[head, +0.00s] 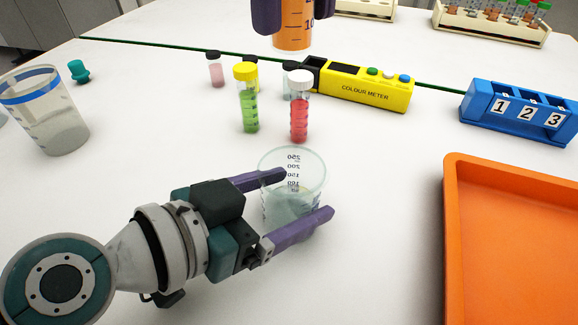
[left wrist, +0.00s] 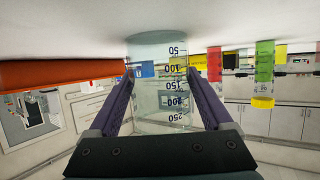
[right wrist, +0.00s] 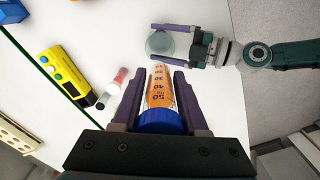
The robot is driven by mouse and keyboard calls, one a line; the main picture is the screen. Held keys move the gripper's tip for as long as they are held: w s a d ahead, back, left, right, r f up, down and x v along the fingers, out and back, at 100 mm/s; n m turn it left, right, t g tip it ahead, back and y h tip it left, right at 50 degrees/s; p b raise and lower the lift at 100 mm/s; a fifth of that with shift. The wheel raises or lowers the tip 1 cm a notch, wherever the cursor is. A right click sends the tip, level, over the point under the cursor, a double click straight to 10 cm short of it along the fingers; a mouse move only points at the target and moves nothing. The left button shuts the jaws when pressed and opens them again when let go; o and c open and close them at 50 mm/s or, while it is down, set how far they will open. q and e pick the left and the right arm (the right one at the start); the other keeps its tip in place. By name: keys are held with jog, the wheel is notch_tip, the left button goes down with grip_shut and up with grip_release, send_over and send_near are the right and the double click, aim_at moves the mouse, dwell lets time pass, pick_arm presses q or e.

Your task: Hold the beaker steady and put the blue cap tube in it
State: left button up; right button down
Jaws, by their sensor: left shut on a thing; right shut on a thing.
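The clear beaker (head: 290,205) stands upright on the white table in the head view, with scale marks up to 250. My left gripper (head: 308,192) is shut on it, one finger on each side; the left wrist view shows the beaker (left wrist: 158,105) between the fingers. My right gripper (right wrist: 160,72) is shut on the blue cap tube (right wrist: 160,95), which holds orange liquid; its blue cap (right wrist: 160,121) faces the wrist camera. In the head view the tube's orange lower part (head: 293,28) hangs above the table, beyond the beaker and apart from it. Its cap is out of that view.
A yellow-capped green tube (head: 248,98) and a white-capped red tube (head: 299,106) stand just behind the beaker, with small vials beyond. A yellow colour meter (head: 362,88), a blue numbered rack (head: 520,112), an orange tray (head: 510,240) and a larger beaker (head: 50,115) stand around.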

pick_arm(q)
jog(key=c, duration=0.7)
pick_arm(e)
notch_tip(320, 180, down, 13)
dwell(1.2)
jog(key=shift+c, duration=1.8)
grip_release()
jog(key=shift+r, duration=0.1)
notch_tip(320, 180, up, 12)
pick_arm(q)
jog(key=o, duration=1.4)
